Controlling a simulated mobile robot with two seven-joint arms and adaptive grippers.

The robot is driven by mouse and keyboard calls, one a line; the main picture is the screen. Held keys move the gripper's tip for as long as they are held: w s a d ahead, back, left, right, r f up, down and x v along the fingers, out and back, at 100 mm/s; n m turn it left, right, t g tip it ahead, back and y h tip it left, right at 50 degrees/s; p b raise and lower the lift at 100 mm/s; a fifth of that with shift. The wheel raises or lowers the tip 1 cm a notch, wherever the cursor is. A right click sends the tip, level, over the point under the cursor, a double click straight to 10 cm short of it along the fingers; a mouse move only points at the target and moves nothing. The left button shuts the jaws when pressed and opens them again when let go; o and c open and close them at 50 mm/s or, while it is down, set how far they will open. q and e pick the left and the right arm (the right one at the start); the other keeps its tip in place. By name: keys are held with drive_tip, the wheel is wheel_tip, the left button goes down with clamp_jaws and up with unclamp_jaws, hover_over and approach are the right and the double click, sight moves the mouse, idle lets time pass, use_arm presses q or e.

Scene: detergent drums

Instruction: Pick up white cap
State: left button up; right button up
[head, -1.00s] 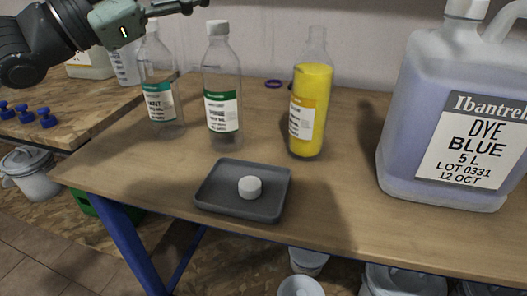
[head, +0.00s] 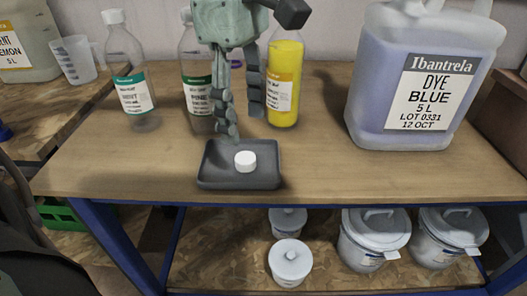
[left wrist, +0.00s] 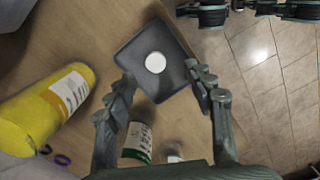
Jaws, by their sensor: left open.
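The white cap (head: 245,161) lies in a shallow dark grey tray (head: 209,178) near the front of the wooden table. In the left wrist view the cap (left wrist: 155,62) shows as a white disc inside the tray (left wrist: 134,52). My left gripper (head: 244,123) points down above the back of the tray, open and empty. In the left wrist view its two fingers (left wrist: 161,78) spread to either side below the cap, apart from it.
A yellow-filled bottle (head: 284,92) stands right behind the gripper. A green-labelled bottle (head: 199,98) stands partly hidden behind it, another clear bottle (head: 133,90) to the left. A large dye blue jug (head: 385,85) stands at right. Table front between tray and jug is clear.

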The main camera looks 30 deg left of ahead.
sight(245, 158)
use_arm(q)
drive_tip(key=shift+w+a+f+y, duration=0.15)
drive_tip(key=shift+a+f+y, duration=0.05)
drive_tip(key=shift+a+y, duration=0.1)
drive_tip(key=f, duration=0.7)
drive_tip(key=shift+w+f, duration=0.2)
drive_tip(key=shift+w, duration=0.05)
drive_tip(key=c, duration=0.7)
drive_tip(key=shift+c, duration=0.2)
